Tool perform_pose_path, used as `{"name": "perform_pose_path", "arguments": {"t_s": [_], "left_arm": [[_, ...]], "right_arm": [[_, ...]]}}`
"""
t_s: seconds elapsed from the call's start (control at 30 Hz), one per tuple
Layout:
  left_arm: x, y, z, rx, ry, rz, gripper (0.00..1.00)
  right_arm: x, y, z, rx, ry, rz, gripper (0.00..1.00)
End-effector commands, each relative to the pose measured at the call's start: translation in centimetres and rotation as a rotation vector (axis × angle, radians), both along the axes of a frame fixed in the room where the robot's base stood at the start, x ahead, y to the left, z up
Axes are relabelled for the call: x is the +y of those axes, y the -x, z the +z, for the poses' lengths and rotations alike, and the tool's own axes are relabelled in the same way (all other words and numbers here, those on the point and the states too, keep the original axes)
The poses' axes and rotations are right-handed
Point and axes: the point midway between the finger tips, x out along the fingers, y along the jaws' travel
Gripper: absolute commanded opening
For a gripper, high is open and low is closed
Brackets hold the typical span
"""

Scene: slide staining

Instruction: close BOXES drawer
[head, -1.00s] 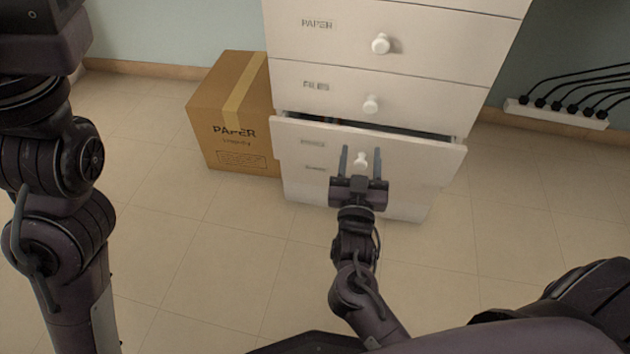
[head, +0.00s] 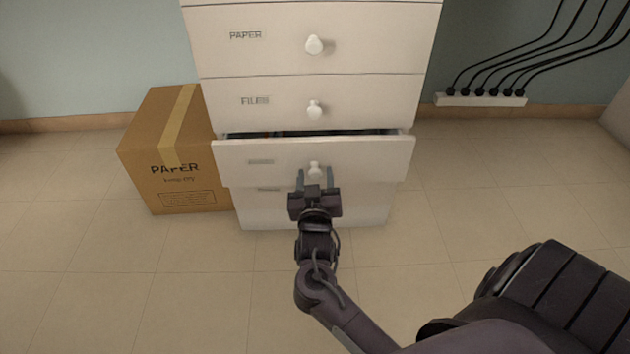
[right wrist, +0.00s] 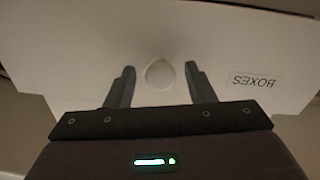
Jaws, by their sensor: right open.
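The BOXES drawer (head: 370,160) is the third one down in the white cabinet and stands a little way out, with a dark gap along its top. In the right wrist view its front (right wrist: 225,50) carries the label BOXES (right wrist: 257,80), seen upside down. Its round white knob (head: 315,169) also shows in the right wrist view (right wrist: 160,74). My right gripper (head: 315,180) is open in front of the drawer, with one finger on each side of the knob. I cannot tell whether the fingers touch the drawer front. My left gripper is out of view.
The FILES drawer (head: 375,100) and PAPER drawer (head: 385,45) above are shut. A cardboard box (head: 190,190) stands on the floor against the cabinet's left side. The floor to the right is clear.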

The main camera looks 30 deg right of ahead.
Motion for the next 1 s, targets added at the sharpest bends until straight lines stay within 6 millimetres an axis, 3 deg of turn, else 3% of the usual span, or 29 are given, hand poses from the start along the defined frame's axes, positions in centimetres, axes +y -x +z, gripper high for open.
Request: {"name": "perform_pose_path", "arguments": {"t_s": [0.17, 0.57, 0.73, 1.0], "left_arm": [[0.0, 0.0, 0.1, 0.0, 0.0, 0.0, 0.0], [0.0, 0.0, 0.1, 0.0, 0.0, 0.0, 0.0], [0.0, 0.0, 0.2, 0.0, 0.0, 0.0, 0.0], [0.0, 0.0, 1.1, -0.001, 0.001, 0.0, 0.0]], "right_arm": [[0.0, 0.0, 0.0, 0.0, 0.0, 0.0, 0.49], [0.0, 0.0, 0.0, 0.0, 0.0, 0.0, 0.0], [-0.2, -0.3, 0.1, 0.0, 0.001, -0.001, 0.0], [-2.2, -3.6, 0.2, -0.001, 0.003, 0.0, 0.0]]}}
